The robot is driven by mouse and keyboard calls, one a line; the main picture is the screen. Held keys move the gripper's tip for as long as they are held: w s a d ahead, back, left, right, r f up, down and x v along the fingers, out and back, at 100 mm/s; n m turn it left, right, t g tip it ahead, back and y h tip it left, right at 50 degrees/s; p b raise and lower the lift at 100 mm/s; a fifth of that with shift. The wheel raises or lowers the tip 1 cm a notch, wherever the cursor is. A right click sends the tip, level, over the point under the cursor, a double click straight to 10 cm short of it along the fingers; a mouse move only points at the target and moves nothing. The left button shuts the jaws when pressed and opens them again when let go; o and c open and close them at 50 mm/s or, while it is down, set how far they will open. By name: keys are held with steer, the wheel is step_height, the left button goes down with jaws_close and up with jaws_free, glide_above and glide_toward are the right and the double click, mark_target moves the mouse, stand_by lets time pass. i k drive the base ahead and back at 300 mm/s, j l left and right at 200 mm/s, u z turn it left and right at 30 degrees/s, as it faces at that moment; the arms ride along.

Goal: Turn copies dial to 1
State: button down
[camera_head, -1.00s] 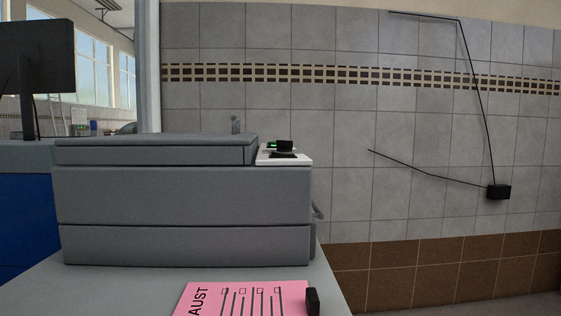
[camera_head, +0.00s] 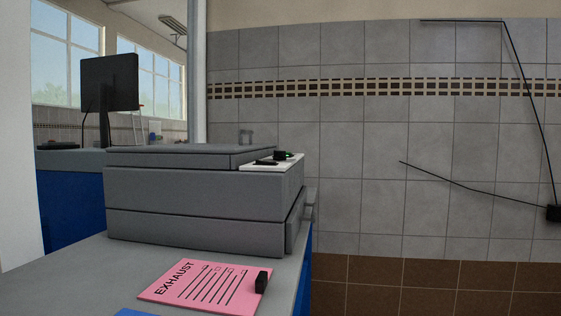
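A grey copier (camera_head: 200,191) stands on a grey-topped counter in the middle left of the view. A white control panel (camera_head: 262,167) lies on its top at the right end. On the panel is a small black knob (camera_head: 280,155) with a bit of green beside it, and a flat black piece in front. I see the panel nearly edge-on, so no markings or dial setting can be read. My gripper is not in view.
A pink sheet (camera_head: 190,287) marked EXHAUST lies on the counter (camera_head: 85,270), with a black block (camera_head: 262,281) on its right end. A blue item (camera_head: 133,312) shows at the bottom edge. A monitor (camera_head: 110,83) stands behind. Floor right of the counter looks clear.

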mark_target(278, 155)
steer(key=i+l+u, duration=0.15)
steer(key=l, duration=0.25)
steer(key=i+l+u, duration=0.2)
steer(key=l, duration=0.25)
steer(key=i+l+u, duration=0.15)
steer(key=l, duration=0.35)
steer(key=i+l+u, duration=0.2)
steer(key=l, duration=0.3)
steer(key=i+l+u, duration=0.15)
steer(key=l, duration=0.35)
steer(key=i+l+u, duration=0.15)
steer(key=l, duration=0.35)
steer(key=i+j, duration=0.25)
steer(key=i, duration=0.05)
